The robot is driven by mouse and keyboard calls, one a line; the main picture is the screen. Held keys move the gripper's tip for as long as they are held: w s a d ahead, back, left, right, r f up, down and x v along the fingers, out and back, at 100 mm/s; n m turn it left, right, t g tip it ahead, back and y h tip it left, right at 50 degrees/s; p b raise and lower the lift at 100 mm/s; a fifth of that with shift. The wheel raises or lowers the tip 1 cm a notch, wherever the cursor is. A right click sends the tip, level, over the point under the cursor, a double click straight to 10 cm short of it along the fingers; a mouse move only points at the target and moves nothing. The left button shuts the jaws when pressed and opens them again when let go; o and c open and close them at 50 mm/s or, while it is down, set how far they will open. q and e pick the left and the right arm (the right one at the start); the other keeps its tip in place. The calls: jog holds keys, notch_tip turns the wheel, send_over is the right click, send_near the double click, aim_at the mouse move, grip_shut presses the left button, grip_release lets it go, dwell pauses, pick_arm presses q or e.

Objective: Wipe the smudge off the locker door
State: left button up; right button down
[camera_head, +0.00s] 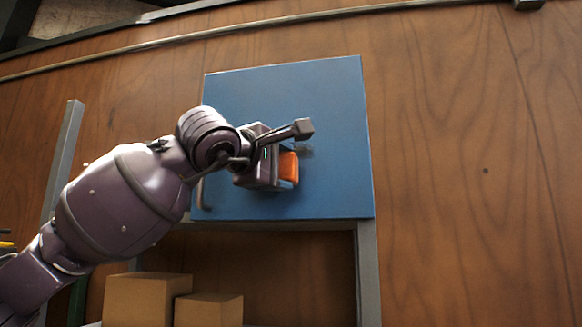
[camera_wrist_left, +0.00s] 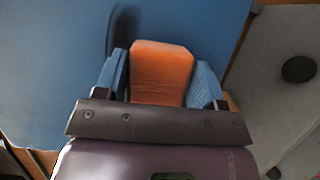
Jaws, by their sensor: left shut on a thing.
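The blue locker door (camera_head: 270,90) is closed or nearly so, with a grey handle (camera_head: 202,194) at its lower left. It also fills much of the left wrist view (camera_wrist_left: 50,60). My left gripper (camera_head: 280,168) is in front of the door's middle, shut on an orange sponge (camera_head: 289,168). In the left wrist view the sponge (camera_wrist_left: 161,72) sits between the two blue-padded fingers. I cannot tell whether it touches the door. My right gripper is out of view.
Below the door is an open grey frame (camera_head: 367,270) with cardboard boxes (camera_head: 140,298) at its lower left. A grey upright post (camera_head: 66,150) stands left of the door. Brown wood panelling (camera_head: 470,120) surrounds it, with clear space at right.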

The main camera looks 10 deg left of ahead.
pick_arm(q)
jog(key=shift+w+a, duration=0.1)
jog(key=shift+a, duration=2)
jog(key=shift+r+p, duration=0.65)
jog(key=shift+r, duration=0.35)
jog(key=shift+r+p, duration=0.4)
jog(key=shift+r, duration=0.1)
jog(key=shift+d, duration=3.65)
jog(key=shift+d+b, duration=0.3)
jog(key=shift+d, duration=1.5)
jog(key=shift+s+d+f, duration=0.1)
jog(key=shift+s+d, duration=0.1)
jog(key=shift+d, duration=1.65)
